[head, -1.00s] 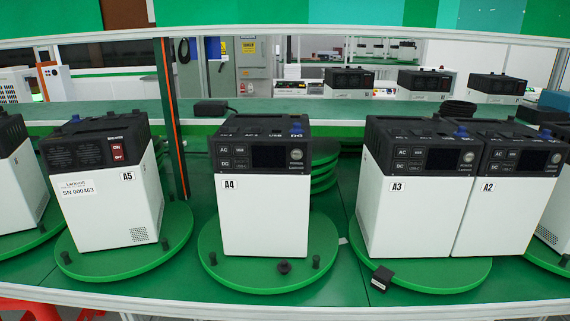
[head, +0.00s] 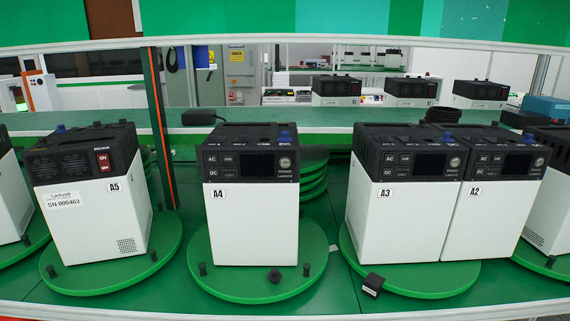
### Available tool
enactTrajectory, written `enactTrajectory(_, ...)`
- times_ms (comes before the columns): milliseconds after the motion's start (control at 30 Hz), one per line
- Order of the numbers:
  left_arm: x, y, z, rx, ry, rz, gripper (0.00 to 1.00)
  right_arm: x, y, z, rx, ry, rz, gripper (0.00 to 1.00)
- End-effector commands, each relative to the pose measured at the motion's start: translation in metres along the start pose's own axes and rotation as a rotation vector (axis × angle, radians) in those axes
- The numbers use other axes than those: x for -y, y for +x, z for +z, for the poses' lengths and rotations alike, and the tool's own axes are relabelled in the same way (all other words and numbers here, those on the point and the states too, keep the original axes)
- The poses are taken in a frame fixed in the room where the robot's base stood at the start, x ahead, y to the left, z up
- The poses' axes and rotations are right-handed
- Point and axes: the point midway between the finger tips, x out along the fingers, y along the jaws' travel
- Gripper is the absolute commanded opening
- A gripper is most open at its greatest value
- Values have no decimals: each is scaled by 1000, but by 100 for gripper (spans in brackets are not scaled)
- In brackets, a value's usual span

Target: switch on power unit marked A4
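The power unit marked A4 (head: 252,215) stands upright on a round green turntable (head: 213,276) near the middle of the head view. Its body is white with a black top and front panel. The panel has AC and DC buttons at left, a dark screen (head: 252,164) in the middle and a round power button (head: 285,162) at right. The screen looks dark. Neither of my grippers shows in the head view.
Unit A5 (head: 90,220) with a red switch stands on a turntable to the left. Units A3 (head: 400,225) and A2 (head: 492,222) share a turntable to the right. A small black block (head: 372,285) lies at that turntable's front edge. An orange-edged post (head: 159,130) rises between A5 and A4.

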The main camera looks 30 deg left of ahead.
Motion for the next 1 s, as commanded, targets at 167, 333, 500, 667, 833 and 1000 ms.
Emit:
enactTrajectory(167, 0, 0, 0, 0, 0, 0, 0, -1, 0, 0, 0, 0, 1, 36)
enactTrajectory(333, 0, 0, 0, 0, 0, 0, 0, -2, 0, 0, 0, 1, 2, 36)
enactTrajectory(500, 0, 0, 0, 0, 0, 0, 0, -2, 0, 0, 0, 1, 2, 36)
enactTrajectory(667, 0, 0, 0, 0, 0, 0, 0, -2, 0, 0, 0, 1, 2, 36)
enactTrajectory(833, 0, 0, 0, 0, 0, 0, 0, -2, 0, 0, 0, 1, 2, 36)
enactTrajectory(1000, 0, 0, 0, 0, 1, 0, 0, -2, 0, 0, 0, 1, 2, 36)
